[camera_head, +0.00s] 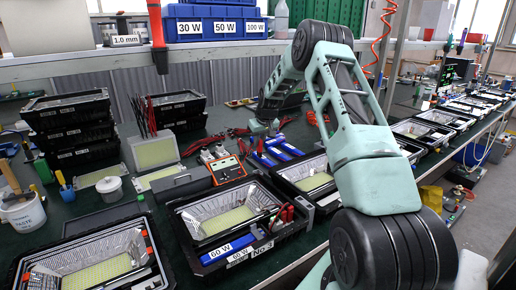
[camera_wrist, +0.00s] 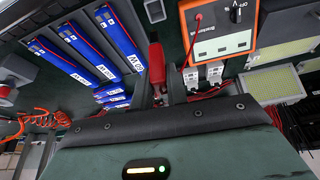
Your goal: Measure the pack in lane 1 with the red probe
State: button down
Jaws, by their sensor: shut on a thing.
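My gripper (camera_wrist: 158,84) is shut on the red probe (camera_wrist: 157,62), which stands between the two dark fingers in the wrist view. The orange meter (camera_wrist: 217,28) lies beyond and to the right, with a red lead plugged into its face. It also shows in the head view (camera_head: 227,170). Several blue packs (camera_wrist: 82,50) lie to the left of the probe, three long ones side by side and shorter-looking ones nearer. They show in the head view (camera_head: 278,151) right of the meter. The probe's tip is hidden, and I cannot tell whether it touches anything. Lane numbers are not readable.
Open floodlight housings (camera_head: 222,215) line the bench front, one with a blue 60 W pack (camera_head: 228,249) on its rim. Stacked black housings (camera_head: 68,125) stand at left. White connectors (camera_wrist: 203,76) and red wires lie near my gripper. A shelf (camera_head: 180,57) spans the back.

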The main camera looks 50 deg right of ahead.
jog(key=s+d+m+g+h+p, duration=0.3)
jog(key=d+m, duration=0.4)
jog(key=m, duration=0.7)
jog(key=shift+s+d+r+m+g+p, duration=0.35)
jog(key=shift+s+g+p, duration=0.2)
jog(key=shift+g+p, duration=0.25)
jog(key=shift+a+f, duration=0.1)
jog(key=shift+f+b, duration=1.85)
jog(key=shift+f, duration=1)
jog(key=shift+f+b, duration=0.6)
jog(key=shift+f, duration=0.1)
dwell(0.3)
notch_tip(320, 180, up, 7)
jog(key=p, duration=0.3)
dwell(0.6)
dwell(0.6)
